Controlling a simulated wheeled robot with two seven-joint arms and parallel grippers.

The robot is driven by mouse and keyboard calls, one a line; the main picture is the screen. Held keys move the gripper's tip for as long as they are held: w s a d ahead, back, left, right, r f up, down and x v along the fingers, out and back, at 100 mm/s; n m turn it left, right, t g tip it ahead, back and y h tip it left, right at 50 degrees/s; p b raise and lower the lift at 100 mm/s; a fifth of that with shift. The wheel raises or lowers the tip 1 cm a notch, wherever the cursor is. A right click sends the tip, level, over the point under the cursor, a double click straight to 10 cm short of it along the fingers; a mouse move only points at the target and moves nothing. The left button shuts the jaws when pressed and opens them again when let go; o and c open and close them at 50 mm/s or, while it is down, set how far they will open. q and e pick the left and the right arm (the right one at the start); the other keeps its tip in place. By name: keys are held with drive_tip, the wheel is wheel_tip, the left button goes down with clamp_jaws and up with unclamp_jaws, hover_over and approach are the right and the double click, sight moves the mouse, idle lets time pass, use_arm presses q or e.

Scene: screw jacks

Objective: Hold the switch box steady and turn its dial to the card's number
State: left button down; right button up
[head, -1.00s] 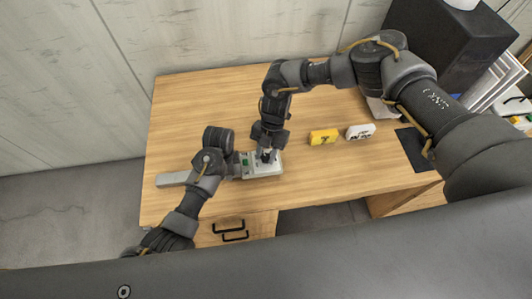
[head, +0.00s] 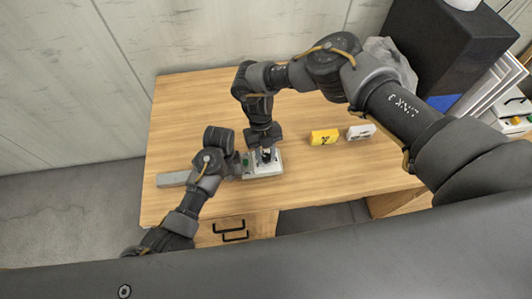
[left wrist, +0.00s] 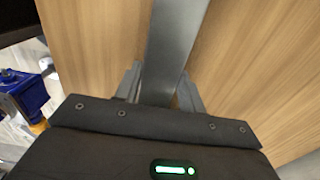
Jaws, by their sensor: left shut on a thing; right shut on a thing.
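The pale switch box (head: 262,172) lies on the desk in the head view, with a green patch at its left end. My right gripper (head: 266,154) points down onto the box from above, shut on its dial, which the fingers mostly hide. My left gripper (head: 236,168) is at the box's left side. In the left wrist view its fingers (left wrist: 160,88) are shut on a flat grey bar (left wrist: 175,40). The bar (head: 172,179) lies in line with the box; their join is hidden. A yellow card (head: 324,137) with a dark mark stands right of the box; the mark is unreadable.
A white block (head: 361,132) with dark markings stands beside the yellow card. The wooden desk (head: 190,110) is clear at the back left. A large black box (head: 455,45) is at the back right. Drawer handles (head: 230,230) show at the front.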

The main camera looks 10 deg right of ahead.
drive_tip(key=shift+n+h, duration=0.3)
drive_tip(key=shift+n, duration=0.3)
drive_tip(key=o, duration=1)
drive_tip(key=shift+c, duration=0.2)
drive_tip(key=v, duration=1.2)
use_arm(q)
drive_tip(key=c, duration=0.8)
unclamp_jaws()
drive_tip(key=shift+o, duration=0.2)
drive_tip(key=shift+r, duration=0.1)
